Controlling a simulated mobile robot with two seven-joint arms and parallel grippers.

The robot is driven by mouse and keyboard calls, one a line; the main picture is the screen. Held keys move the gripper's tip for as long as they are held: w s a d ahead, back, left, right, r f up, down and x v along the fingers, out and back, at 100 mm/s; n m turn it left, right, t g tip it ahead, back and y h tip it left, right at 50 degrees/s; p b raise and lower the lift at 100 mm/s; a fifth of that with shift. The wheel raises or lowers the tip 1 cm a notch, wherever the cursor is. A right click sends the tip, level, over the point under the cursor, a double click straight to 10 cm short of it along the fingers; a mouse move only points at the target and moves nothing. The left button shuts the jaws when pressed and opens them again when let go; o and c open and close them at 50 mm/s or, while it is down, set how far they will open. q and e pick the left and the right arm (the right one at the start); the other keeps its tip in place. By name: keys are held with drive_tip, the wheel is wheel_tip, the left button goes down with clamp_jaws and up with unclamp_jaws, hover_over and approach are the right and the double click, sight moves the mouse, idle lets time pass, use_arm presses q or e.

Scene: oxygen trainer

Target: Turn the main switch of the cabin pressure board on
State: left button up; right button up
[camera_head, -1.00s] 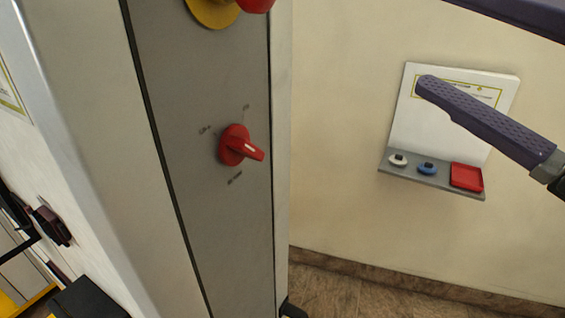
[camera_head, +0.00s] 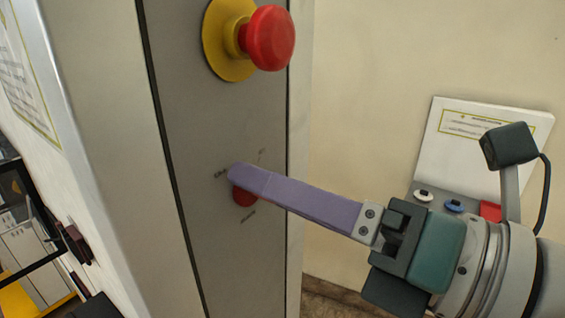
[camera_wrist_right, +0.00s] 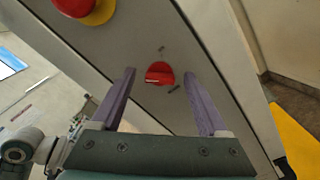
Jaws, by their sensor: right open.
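The red rotary main switch (camera_head: 244,196) is on the grey face of the tall board (camera_head: 215,120), below the emergency button. In the head view a purple finger of my right gripper (camera_head: 238,174) covers most of it. In the right wrist view the red switch (camera_wrist_right: 159,73) shows whole, with a pale mark on its handle and small printed labels around it. My right gripper (camera_wrist_right: 160,74) is open, with one finger on each side of the switch in that view. I cannot tell whether either finger touches it. My left gripper is not in view.
A red mushroom button (camera_head: 268,38) on a yellow disc (camera_head: 222,40) sticks out above the switch. A white wall panel (camera_head: 455,150) with a small shelf of knobs is at the right, partly behind my right arm. Yellow floor shows in the wrist view (camera_wrist_right: 292,138).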

clamp_jaws()
idle(0.7)
